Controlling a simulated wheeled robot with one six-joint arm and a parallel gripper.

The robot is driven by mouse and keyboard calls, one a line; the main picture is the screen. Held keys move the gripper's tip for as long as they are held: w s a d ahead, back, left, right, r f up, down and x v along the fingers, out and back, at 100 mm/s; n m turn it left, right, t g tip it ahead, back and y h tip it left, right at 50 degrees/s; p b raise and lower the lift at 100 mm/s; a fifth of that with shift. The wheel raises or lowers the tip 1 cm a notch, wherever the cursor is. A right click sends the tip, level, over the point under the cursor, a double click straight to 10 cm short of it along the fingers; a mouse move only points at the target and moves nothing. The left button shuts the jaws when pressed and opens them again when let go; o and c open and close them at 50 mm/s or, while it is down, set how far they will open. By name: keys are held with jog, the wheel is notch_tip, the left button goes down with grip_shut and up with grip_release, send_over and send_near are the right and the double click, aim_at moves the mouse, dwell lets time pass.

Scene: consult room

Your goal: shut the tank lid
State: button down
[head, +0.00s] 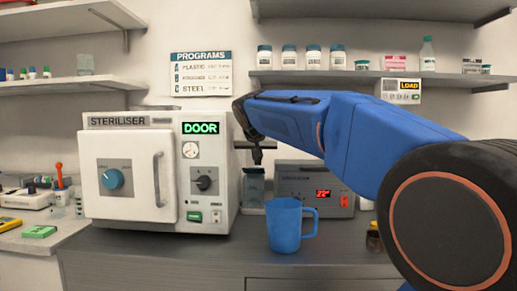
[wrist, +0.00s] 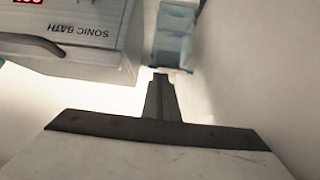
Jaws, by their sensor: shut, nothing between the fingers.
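My gripper (head: 257,158) is shut and empty, pointing down between the white steriliser (head: 130,215) and the grey sonic bath (head: 290,205). It hangs just above a small see-through bluish container (head: 254,187), apparently apart from it. In the wrist view my shut fingers (wrist: 161,82) point towards this container (wrist: 175,48), and the sonic bath (wrist: 75,50) shows upside down at the upper left. I cannot clearly make out a tank lid or whether one stands open; my arm hides part of the area behind the sonic bath.
A blue mug (head: 284,226) stands in front of the sonic bath on the dark counter (head: 180,262). A small brown bottle (head: 374,238) stands to its right. Shelves with jars (head: 289,57) hang above my arm. The steriliser door looks closed; its display reads DOOR.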

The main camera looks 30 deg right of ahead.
jog(key=shift+t, duration=0.4)
jog(key=shift+s+a+f, duration=0.2)
jog(key=shift+s+f, duration=0.1)
jog(key=shift+f, duration=0.55)
jog(key=shift+s+a+f, duration=0.2)
jog(key=shift+s+f, duration=0.05)
jog(key=shift+f, duration=0.6)
jog(key=shift+s+a+f, duration=0.2)
jog(key=shift+s+f, duration=0.1)
jog(key=shift+f, duration=0.55)
jog(key=shift+w+d+r, duration=0.1)
jog(key=shift+w, duration=0.05)
jog(key=v, duration=1.1)
jog(key=shift+a+r, duration=0.2)
jog(key=shift+r, duration=0.15)
